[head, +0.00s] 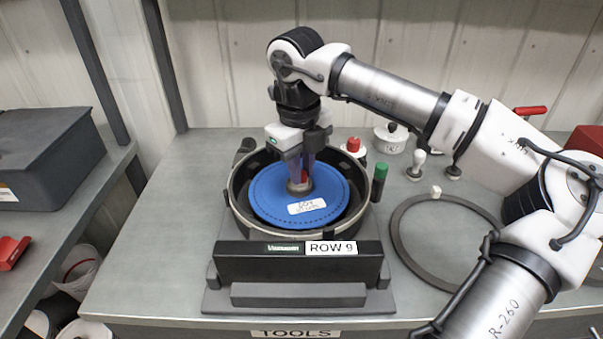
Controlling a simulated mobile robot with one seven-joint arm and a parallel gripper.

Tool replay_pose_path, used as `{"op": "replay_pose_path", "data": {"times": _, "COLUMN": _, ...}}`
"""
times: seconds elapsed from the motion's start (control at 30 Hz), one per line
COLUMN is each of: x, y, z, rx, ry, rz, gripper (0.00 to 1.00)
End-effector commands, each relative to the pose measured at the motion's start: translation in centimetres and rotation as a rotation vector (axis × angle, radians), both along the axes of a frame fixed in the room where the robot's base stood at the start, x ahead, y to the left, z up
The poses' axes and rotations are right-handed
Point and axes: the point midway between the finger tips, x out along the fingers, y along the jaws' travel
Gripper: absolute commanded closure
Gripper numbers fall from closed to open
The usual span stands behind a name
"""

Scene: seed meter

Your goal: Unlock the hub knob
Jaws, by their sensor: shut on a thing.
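The seed meter (236,213) stands on the grey workbench as a round dark housing on a black base labelled "ROW 9". A blue disc (268,196) with a white paper label lies inside it. The hub knob (300,185) sits at the disc's centre, greyish at its lower part with a bit of red above, mostly hidden by my fingers. My gripper (301,176) points straight down over the disc's centre and is shut on the hub knob. I cannot tell from this view whether the knob is turned.
A large dark ring (397,241) lies flat right of the meter, with a small white block (436,192) at its rim. A green-capped cylinder (379,182), a red-topped white container (353,149) and a white lidded pot (391,138) stand close behind at right. A grey box (45,158) is on the left bench.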

Motion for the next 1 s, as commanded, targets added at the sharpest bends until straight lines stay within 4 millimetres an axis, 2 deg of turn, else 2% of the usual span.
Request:
{"op": "replay_pose_path", "data": {"times": 0.5, "x": -0.01, "y": -0.04, "z": -0.04, "rx": 0.001, "ry": -0.002, "rz": 0.445, "gripper": 1.0}}
{"op": "replay_pose_path", "data": {"times": 0.8, "x": -0.02, "y": -0.06, "z": 0.02, "rx": 0.001, "ry": -0.002, "rz": 0.591, "gripper": 1.0}}
{"op": "replay_pose_path", "data": {"times": 1.0, "x": -0.02, "y": -0.05, "z": 0.07, "rx": 0.001, "ry": -0.002, "rz": 0.629, "gripper": 1.0}}
